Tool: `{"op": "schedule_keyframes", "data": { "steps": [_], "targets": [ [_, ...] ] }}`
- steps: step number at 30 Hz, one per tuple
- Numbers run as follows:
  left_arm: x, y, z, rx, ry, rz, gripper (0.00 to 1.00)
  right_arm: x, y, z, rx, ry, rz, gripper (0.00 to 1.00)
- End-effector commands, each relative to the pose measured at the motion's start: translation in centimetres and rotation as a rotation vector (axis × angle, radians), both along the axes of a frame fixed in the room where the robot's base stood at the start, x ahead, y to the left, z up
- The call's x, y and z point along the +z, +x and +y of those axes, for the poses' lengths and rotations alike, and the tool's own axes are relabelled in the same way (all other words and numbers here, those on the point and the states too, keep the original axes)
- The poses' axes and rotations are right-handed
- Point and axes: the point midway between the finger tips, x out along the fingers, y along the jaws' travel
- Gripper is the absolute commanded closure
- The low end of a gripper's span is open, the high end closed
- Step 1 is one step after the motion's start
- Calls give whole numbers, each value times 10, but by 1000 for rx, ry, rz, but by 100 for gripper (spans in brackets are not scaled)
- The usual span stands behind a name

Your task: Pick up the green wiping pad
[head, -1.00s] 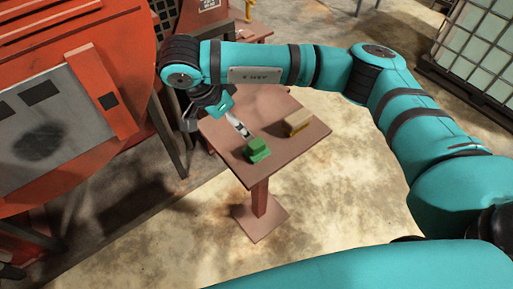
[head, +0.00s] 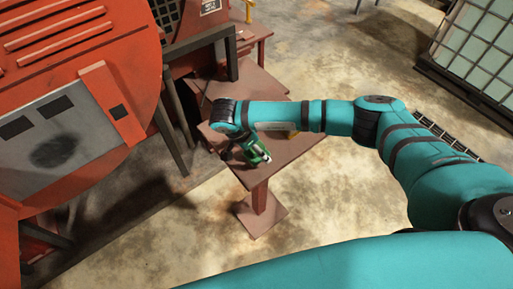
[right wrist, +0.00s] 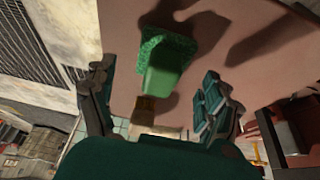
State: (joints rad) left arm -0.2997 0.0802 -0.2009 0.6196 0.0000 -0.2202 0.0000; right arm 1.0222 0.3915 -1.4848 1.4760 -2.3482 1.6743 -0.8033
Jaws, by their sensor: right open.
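The green wiping pad (right wrist: 168,58) lies on the brown table top (right wrist: 120,40); it has a textured base and a smoother green block on it. In the right wrist view it sits between the two open fingers of my right gripper (right wrist: 157,80), apart from both. In the head view my right gripper (head: 257,156) reaches down over the table and hides most of the pad. I cannot tell how far the fingertips are above the table. My left gripper is not in view.
A large orange machine (head: 75,90) stands at the left. A caged pale tank (head: 480,50) stands at the upper right. The floor in front is clear.

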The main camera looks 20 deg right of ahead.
Motion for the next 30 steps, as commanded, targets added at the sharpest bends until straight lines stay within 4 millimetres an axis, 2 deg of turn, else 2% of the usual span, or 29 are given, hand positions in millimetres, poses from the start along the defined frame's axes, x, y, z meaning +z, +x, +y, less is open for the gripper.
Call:
{"op": "schedule_keyframes", "data": {
  "steps": [4,11,25,30],
  "targets": [
    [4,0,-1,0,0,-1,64,-12,1,-4,0,0,0,15],
    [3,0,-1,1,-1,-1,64,-14,2,-5,2,1,-1,15],
    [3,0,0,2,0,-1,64,-13,2,-4,1,1,-2,77],
    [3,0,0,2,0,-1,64,-13,2,-4,1,1,-2,77]
  ]
}}
